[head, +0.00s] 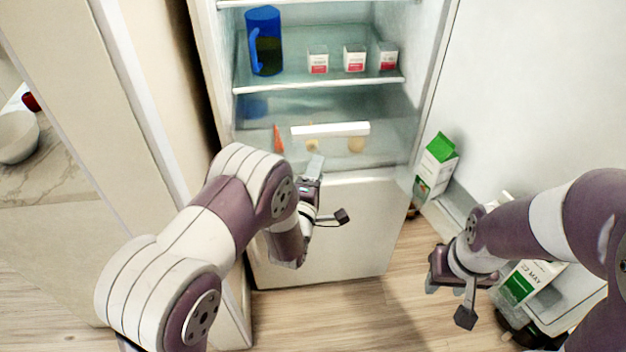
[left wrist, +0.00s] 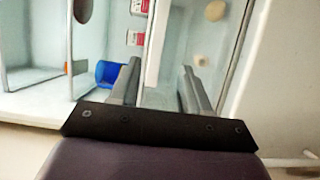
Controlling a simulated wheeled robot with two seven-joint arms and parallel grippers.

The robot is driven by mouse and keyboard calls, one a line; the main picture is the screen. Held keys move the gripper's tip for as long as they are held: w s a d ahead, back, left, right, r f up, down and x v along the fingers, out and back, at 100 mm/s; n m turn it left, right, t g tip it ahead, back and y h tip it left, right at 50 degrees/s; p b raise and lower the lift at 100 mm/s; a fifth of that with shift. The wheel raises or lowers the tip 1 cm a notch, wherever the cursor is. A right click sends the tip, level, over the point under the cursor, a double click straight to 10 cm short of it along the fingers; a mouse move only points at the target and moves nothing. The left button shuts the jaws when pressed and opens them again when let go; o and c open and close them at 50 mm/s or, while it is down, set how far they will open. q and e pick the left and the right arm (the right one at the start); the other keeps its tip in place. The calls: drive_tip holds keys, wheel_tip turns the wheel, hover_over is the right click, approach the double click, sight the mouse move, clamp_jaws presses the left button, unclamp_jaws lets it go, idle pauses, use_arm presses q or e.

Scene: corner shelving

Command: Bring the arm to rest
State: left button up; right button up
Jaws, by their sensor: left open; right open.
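My left arm comes in from the left, and its gripper (head: 315,168) is in front of the open fridge, near the lower clear drawer. In the left wrist view the two fingers of this gripper (left wrist: 160,82) stand apart with nothing between them. My right gripper (head: 434,284) is low at the right, in front of the open fridge door; it looks empty, though its fingers are small and partly hidden.
The drawer (head: 385,140) holds an orange item and round items. Green-and-white cartons (head: 437,165) stand in the door (head: 530,100). A cabinet (head: 150,120) is at left.

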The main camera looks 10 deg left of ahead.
use_arm(q)
drive_tip(key=shift+w+f, duration=0.1)
drive_tip(key=shift+w, duration=0.1)
drive_tip(key=shift+s, duration=0.1)
drive_tip(key=s+a+f+m+g, duration=0.1)
drive_tip(key=s+f+m+g, duration=0.7)
drive_tip(key=f+m+g, duration=0.2)
drive_tip(key=s+a+r+m+g+y, duration=0.1)
drive_tip(key=s+a+r+m+g, duration=0.25)
drive_tip(key=s, duration=0.45)
drive_tip(key=s+a+r+m+g+y, duration=0.1)
drive_tip(key=s+a+r+m+g, duration=0.3)
drive_tip(key=s, duration=0.5)
wheel_tip(320, 180, up, 7)
drive_tip(key=a+t, duration=0.1)
drive_tip(key=shift+a+f+n+p, duration=0.2)
drive_tip(key=shift+a+n+p, duration=0.15)
drive_tip(key=shift+a+p, duration=0.05)
